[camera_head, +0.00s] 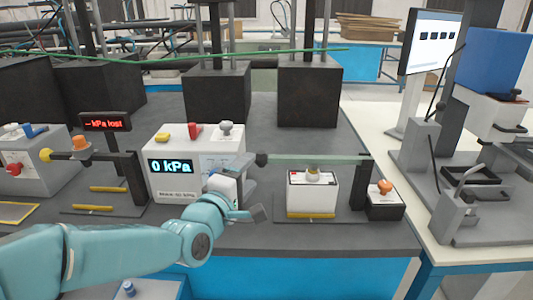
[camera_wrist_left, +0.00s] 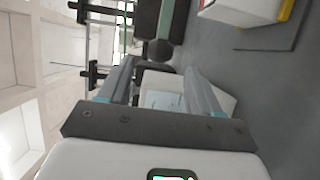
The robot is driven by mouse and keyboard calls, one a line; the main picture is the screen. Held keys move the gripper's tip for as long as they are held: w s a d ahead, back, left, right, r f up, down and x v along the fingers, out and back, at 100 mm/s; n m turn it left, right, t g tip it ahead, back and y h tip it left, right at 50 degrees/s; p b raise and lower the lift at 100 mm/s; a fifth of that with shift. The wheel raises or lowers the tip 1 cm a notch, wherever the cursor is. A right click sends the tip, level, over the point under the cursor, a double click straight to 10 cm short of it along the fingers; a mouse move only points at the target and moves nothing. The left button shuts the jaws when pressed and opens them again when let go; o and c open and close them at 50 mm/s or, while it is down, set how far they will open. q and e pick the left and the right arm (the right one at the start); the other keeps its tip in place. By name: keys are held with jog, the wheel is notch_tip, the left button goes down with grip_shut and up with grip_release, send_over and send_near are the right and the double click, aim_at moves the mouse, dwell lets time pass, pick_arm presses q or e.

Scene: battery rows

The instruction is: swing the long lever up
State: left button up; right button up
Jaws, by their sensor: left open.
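The long lever (camera_head: 315,159) is a thin grey-green bar lying about level, with a black knob (camera_head: 262,160) at its left end. Its right end meets a dark upright post. My left gripper (camera_head: 252,208) is open and empty, below the knob and in front of the white gauge box. In the left wrist view the open fingers (camera_wrist_left: 160,68) point toward the black knob (camera_wrist_left: 160,52), which shows just past and between the tips. The lever bar (camera_wrist_left: 172,18) runs on from it to the top edge. I see no contact. My right gripper is not in view.
The white gauge box (camera_head: 168,190) reading "0 kPa" stands left of the knob. A white box with a round knob (camera_head: 312,195) sits under the lever, and a small box with an orange knob (camera_head: 384,200) stands right. Tall black blocks (camera_head: 309,92) stand behind.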

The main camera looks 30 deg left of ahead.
aim_at(264, 156)
pick_arm(q)
jog(key=w+a+p, duration=0.1)
jog(key=w, duration=0.8)
jog(key=shift+w+a, duration=0.15)
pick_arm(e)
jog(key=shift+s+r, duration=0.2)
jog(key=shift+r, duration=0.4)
